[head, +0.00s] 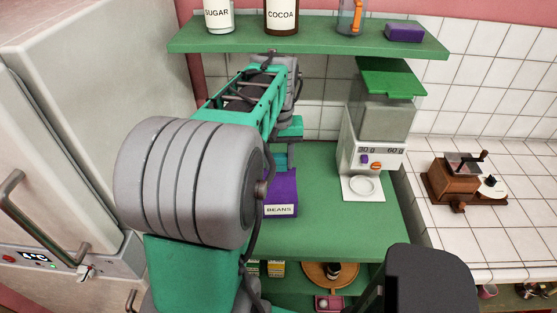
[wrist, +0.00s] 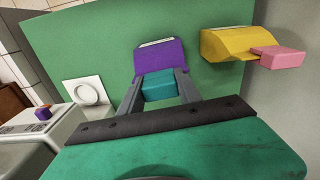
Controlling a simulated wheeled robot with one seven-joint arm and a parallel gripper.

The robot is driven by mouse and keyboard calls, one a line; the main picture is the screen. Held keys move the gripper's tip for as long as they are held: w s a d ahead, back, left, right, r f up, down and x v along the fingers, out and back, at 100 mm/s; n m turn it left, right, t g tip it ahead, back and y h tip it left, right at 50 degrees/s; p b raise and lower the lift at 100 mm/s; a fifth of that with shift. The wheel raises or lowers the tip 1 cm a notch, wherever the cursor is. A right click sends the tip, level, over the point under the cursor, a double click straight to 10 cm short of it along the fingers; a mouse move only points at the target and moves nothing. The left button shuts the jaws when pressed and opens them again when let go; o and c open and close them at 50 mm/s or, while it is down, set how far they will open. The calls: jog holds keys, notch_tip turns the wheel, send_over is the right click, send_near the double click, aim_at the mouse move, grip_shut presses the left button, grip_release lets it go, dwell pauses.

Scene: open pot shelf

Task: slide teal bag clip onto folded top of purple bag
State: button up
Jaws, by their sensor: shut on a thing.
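The purple bag (head: 282,183), labelled BEANS, stands on the green shelf (head: 330,235). It also shows in the wrist view (wrist: 160,54), just beyond my fingertips. The teal bag clip (wrist: 158,88) sits between the two grey fingers of my gripper (wrist: 159,75), which is shut on it. In the wrist view the clip's far edge borders the bag's near edge. I cannot tell whether they touch or whether the clip is around the fold. In the head view my arm partly covers the gripper and the bag.
A yellow bag-like thing (wrist: 226,43) with a pink piece (wrist: 278,57) at its end lies close right of the purple bag in the wrist view. A white dispenser with a scale (head: 372,145) stands at the shelf's right. An upper shelf (head: 330,38) overhangs the back.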

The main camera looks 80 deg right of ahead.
jog(key=shift+a+f, duration=0.2)
jog(key=shift+f, duration=0.35)
jog(key=shift+a+f, duration=0.2)
jog(key=shift+f, duration=0.35)
jog(key=shift+b, duration=0.35)
jog(key=o, duration=1.4)
jog(key=shift+s+f, duration=0.1)
jog(key=shift+s, duration=0.05)
jog(key=r, duration=0.6)
jog(key=r+b, duration=0.1)
jog(key=r, duration=0.3)
jog(key=shift+d, duration=0.25)
jog(key=shift+s+r, duration=0.1)
